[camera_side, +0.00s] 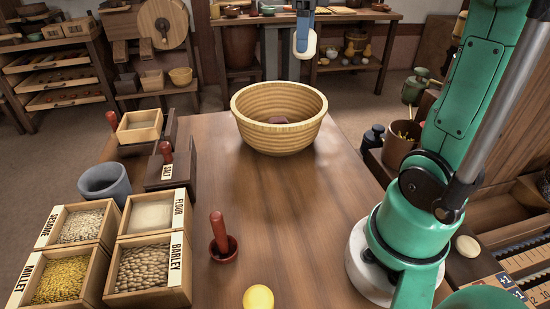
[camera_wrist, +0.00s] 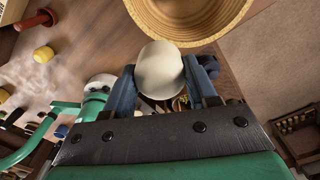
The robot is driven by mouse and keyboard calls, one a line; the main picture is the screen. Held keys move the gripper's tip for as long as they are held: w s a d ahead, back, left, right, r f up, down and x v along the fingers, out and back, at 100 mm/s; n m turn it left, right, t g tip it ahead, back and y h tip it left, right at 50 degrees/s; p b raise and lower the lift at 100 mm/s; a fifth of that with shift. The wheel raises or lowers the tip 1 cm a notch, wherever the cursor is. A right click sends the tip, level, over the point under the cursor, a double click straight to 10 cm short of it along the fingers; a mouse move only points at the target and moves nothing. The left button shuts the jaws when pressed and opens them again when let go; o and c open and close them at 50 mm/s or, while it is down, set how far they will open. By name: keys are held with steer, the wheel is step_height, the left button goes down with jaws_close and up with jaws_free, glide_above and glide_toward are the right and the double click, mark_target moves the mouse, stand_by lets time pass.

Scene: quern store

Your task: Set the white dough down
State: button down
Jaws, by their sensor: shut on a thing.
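The white dough (camera_side: 305,47) is a smooth pale lump held in the air, beyond and above the woven basket (camera_side: 279,138) in the side view. My gripper (camera_side: 303,30) is shut on it. In the wrist view the dough (camera_wrist: 160,73) sits between the two blue fingers of my gripper (camera_wrist: 165,85), beside the basket's rim (camera_wrist: 188,36) in the picture. The basket stands at the far end of the wooden table, with a reddish-brown patch or thing inside; its full contents are hidden.
Open boxes of millet (camera_side: 62,281), sesame (camera_side: 83,225), flour (camera_side: 151,216) and barley (camera_side: 145,268) fill the table's left front. A red-handled tool (camera_side: 218,234) stands nearby, with a yellow ball (camera_side: 258,298) at the front. The table's middle (camera_side: 280,200) is clear.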

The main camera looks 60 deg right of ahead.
steer(key=w+a+f+n, duration=0.25)
steer(key=w+a, duration=0.35)
steer(key=w, duration=0.3)
steer(key=w+a+f+n, duration=0.1)
steer(key=w+a+n, duration=0.2)
steer(key=w+a, duration=0.45)
steer(key=f, duration=0.6)
steer(key=d+f, duration=0.1)
steer(key=f, duration=0.6)
steer(key=w+d+f, duration=0.1)
steer(key=f, duration=0.6)
steer(key=shift+c, duration=1.3)
jaws_free()
steer(key=shift+f, duration=0.1)
